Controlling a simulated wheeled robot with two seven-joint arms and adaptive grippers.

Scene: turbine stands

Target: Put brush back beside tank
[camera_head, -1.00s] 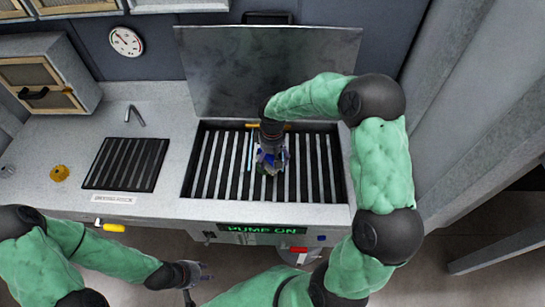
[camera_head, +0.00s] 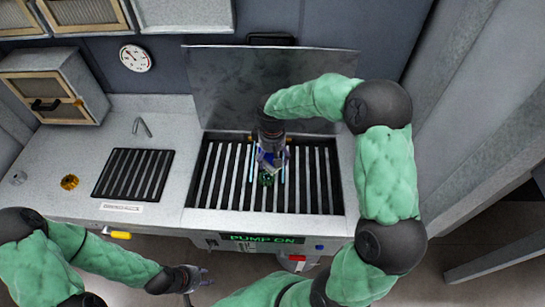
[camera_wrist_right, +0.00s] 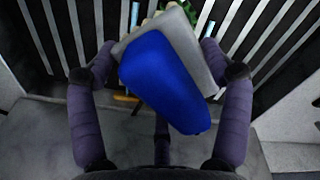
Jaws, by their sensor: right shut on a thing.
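The tank (camera_head: 191,205) is the basin with a slatted grate under a raised lid (camera_head: 230,85); its front display reads PUMP ON. My right gripper (camera_head: 268,163) is over the middle of the grate, pointing down. In the right wrist view, my right gripper (camera_wrist_right: 160,60) is shut on the brush (camera_wrist_right: 165,85), which shows a blue block on a grey body. Yellow and green bits show behind it; its lower side is hidden. A green part shows below the gripper in the head view. My left gripper (camera_head: 198,278) is open and empty, low in front of the counter.
A small drain grate (camera_head: 133,172) with a tap (camera_head: 142,127) lies left of the tank. A yellow knob-like item (camera_head: 69,182) and a small metal item (camera_head: 19,178) sit on the left counter. A cabinet (camera_head: 55,90) stands at back left. The counter between them is clear.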

